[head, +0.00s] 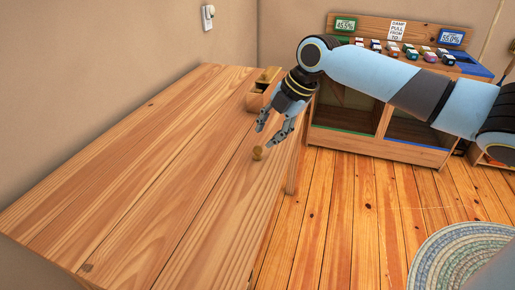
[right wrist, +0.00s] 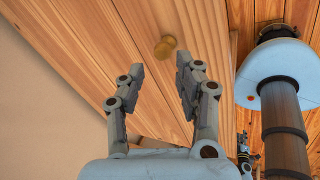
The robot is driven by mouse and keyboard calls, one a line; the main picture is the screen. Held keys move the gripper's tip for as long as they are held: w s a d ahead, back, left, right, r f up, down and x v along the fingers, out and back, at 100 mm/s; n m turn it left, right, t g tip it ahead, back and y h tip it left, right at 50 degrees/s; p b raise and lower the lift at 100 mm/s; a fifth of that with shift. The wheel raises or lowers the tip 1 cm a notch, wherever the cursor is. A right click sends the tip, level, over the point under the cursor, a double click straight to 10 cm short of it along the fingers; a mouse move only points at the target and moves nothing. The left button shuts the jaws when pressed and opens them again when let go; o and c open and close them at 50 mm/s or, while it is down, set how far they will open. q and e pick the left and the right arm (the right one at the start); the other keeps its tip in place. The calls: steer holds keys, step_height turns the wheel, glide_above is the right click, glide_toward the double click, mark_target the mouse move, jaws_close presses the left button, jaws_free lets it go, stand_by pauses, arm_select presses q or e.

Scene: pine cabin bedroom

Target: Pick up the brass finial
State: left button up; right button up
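The brass finial (head: 257,153) is a small gold-brown piece on the wooden table top, near its right edge. In the right wrist view the finial (right wrist: 166,46) lies just beyond the fingertips, between their lines. My right gripper (head: 266,137) is open and empty, pointing down at the table close to the finial. Its two fingers (right wrist: 160,67) stand apart in the right wrist view, with bare wood between them. My left gripper does not show in the head view. A small dark part low at the right of the right wrist view may be it, too small to read.
The plank table (head: 150,150) is otherwise mostly bare. A small wooden box (head: 258,97) stands at its far end, beside my right wrist. A wooden cabinet (head: 352,133) with a display of small coloured items stands behind. A braided rug (head: 440,255) lies on the floor.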

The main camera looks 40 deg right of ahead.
mark_target(260, 147)
steer(key=x, duration=0.6)
steer(key=shift+s+a+b, duration=0.1)
steer(key=shift+s+b, duration=0.1)
steer(key=shift+b, duration=0.1)
steer(key=shift+c, duration=0.2)
jaws_close()
